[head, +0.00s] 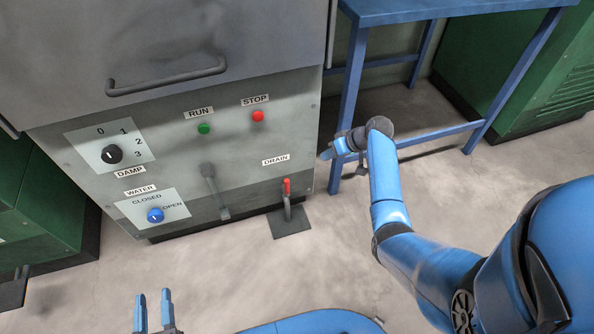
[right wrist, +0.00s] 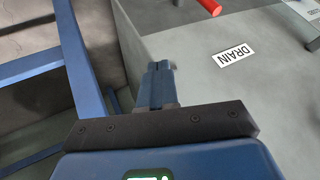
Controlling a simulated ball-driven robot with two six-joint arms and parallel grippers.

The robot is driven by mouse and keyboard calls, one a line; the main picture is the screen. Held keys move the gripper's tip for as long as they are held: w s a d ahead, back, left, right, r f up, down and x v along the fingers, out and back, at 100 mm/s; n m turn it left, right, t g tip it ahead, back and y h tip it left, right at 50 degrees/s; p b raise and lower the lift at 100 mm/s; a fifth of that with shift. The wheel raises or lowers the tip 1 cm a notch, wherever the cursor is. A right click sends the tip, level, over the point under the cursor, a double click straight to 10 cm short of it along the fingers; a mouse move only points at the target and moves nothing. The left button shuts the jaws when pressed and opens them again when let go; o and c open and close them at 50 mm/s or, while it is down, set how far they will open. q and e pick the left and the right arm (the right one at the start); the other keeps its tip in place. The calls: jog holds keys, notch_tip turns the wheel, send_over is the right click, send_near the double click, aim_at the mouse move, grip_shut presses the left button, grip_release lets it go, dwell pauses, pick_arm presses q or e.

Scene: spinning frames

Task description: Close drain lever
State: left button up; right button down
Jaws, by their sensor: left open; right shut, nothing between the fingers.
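The drain lever has a red handle (head: 286,187) and stands upright low on the machine front, under the DRAIN label (head: 276,160). Its red end also shows at the top edge of the right wrist view (right wrist: 210,7); the rest is cut off there. My right gripper (head: 326,153) is shut and empty, above and to the right of the lever, near the machine's right edge. Its closed fingers show in the right wrist view (right wrist: 158,75), apart from the lever. My left gripper (head: 153,300) is open and empty at the bottom of the head view, well away from the lever.
A blue bench (head: 347,95) stands right of the machine, its leg close to my right gripper. A grey handle (head: 215,190) protrudes left of the lever. A dark plate (head: 290,224) lies below the lever. The floor in front is clear.

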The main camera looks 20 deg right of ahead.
aim_at(286, 185)
jog(key=s, duration=0.1)
jog(key=s+a+n+g, duration=0.1)
jog(key=shift+s+a+f+n+g+y, duration=0.2)
jog(key=shift+s+n+g+y, duration=0.1)
jog(key=shift+s+y, duration=0.1)
jog(key=shift+w, duration=0.1)
jog(key=w+a+f+b, duration=0.1)
jog(key=a+f+b, duration=0.6)
jog(key=a+f, duration=0.1)
jog(key=shift+w+a, duration=0.3)
jog(key=shift+a, duration=0.35)
